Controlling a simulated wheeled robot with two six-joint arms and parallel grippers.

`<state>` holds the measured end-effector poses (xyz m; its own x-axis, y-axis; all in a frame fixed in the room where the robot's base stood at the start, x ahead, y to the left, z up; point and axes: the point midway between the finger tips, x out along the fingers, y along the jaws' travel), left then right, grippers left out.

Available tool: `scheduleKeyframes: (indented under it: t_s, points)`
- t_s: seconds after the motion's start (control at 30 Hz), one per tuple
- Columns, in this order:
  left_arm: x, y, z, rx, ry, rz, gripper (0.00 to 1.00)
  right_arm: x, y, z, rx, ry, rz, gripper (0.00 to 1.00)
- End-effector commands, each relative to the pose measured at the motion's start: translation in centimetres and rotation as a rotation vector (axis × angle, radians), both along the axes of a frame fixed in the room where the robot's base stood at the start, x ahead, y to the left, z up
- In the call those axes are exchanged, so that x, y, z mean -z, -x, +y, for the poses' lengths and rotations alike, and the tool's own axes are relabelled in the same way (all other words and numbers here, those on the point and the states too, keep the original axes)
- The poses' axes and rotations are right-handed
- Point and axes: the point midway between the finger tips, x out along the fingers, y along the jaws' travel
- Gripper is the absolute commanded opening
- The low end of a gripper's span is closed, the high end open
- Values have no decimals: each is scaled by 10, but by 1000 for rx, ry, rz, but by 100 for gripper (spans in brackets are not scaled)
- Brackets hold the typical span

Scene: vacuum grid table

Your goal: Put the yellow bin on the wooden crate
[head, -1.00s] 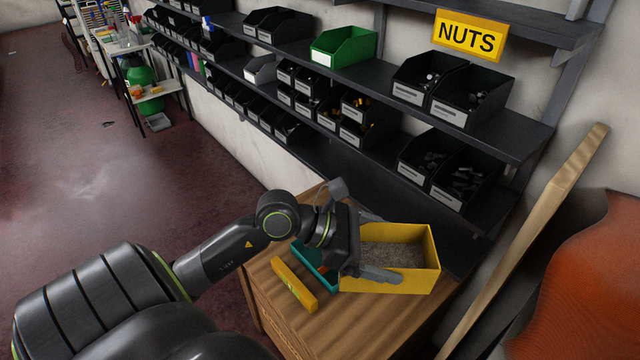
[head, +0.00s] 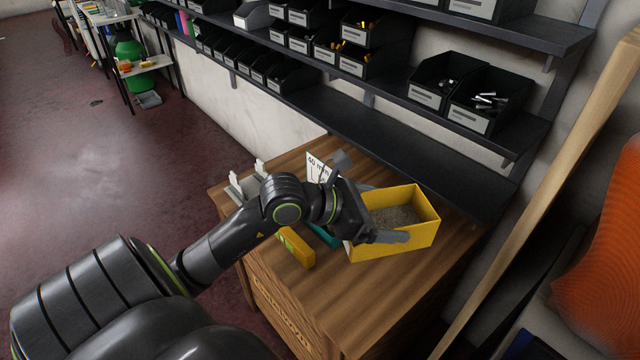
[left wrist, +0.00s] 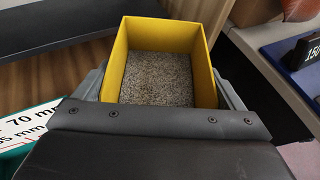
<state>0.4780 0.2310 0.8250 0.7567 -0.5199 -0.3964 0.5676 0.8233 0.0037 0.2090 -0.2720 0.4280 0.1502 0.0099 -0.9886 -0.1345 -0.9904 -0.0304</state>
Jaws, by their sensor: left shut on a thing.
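The yellow bin (head: 405,240), filled with grey granular stuff, is at the right part of the wooden crate's top in the head view. My left gripper (head: 384,212) is shut on the bin, with a finger along each of two opposite sides. The bin also shows in the left wrist view (left wrist: 205,75), between the fingers. The wooden crate (head: 350,305) has a brown grained top. I cannot tell whether the bin's underside touches it. My right gripper is not in view.
A yellow block-like thing (head: 297,248), a teal thing (head: 325,235) and a white label card (head: 318,168) are on the crate, left of the bin. Dark shelves (head: 430,165) with black bins stand behind. A wooden board (head: 545,195) leans at the right.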

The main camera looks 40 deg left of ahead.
Motion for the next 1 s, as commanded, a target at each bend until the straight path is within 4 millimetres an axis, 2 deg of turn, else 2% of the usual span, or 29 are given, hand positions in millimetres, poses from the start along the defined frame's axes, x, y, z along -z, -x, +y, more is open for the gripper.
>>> scheduleKeyframes:
  t_s: [0.03, 0.1, 0.43, 0.7, 1.0]
  points:
    - [17, -2, 1, -12, 2, -4, 62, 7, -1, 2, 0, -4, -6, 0]
    - [25, -4, 3, -28, 4, -6, 62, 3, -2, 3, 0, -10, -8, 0]
    - [45, -10, 7, -71, 14, -10, 62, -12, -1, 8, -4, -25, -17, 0]
    - [94, -10, 7, -73, 16, -8, 62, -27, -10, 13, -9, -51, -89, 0]
    - [121, -10, 7, -74, 15, -8, 62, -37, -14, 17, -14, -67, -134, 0]
